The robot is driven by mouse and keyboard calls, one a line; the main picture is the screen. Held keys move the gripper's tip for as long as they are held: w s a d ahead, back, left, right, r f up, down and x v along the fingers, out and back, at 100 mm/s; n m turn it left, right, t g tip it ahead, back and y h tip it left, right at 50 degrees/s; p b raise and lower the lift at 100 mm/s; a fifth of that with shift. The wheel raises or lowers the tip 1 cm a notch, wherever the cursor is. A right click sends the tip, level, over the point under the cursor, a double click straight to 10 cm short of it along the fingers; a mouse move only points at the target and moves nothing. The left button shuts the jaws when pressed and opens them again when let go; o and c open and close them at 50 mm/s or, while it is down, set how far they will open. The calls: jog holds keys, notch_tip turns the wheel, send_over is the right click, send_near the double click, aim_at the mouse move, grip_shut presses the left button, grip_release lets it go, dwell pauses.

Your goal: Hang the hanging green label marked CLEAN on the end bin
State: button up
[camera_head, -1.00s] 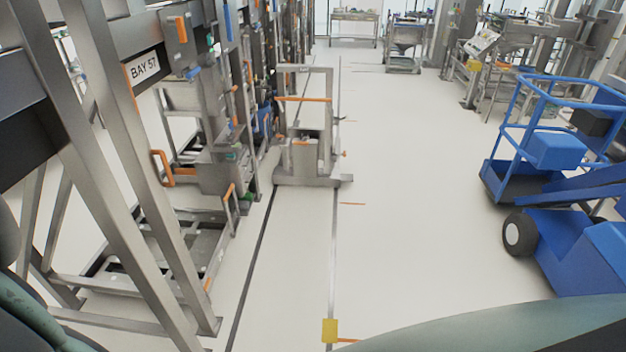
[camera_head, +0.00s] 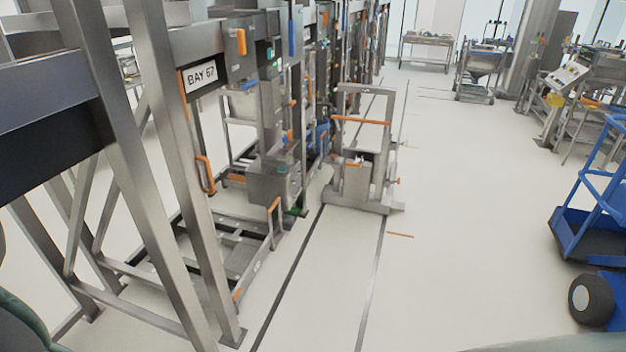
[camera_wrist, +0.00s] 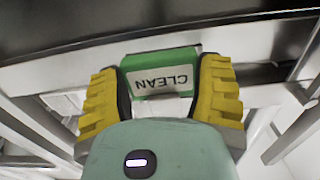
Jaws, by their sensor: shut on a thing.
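The green label (camera_wrist: 160,62) with a white panel reading CLEAN shows in the wrist view, upside down in the picture. My gripper (camera_wrist: 160,84) has its two yellow ribbed fingers shut on the label's left and right sides. My gripper and the label do not show in the head view. I cannot pick out which bin is the end bin in either view. The label's upper edge in the picture lies close to a dark metal beam (camera_wrist: 130,25); I cannot tell whether they touch.
A steel rack with a BAY 57 sign (camera_head: 201,77) stands at the left. A steel wheeled lifter (camera_head: 362,165) stands on the floor rails beside the rack row. A blue lift vehicle (camera_head: 592,230) is at the right edge. The pale floor (camera_head: 470,200) between them is clear.

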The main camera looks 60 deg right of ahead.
jog(key=f+b+x, duration=0.1)
jog(key=b+x, duration=0.1)
jog(key=x, duration=1.1)
jog(key=shift+f, duration=0.35)
dwell(0.4)
jog(key=shift+w, duration=0.1)
jog(key=o, duration=1)
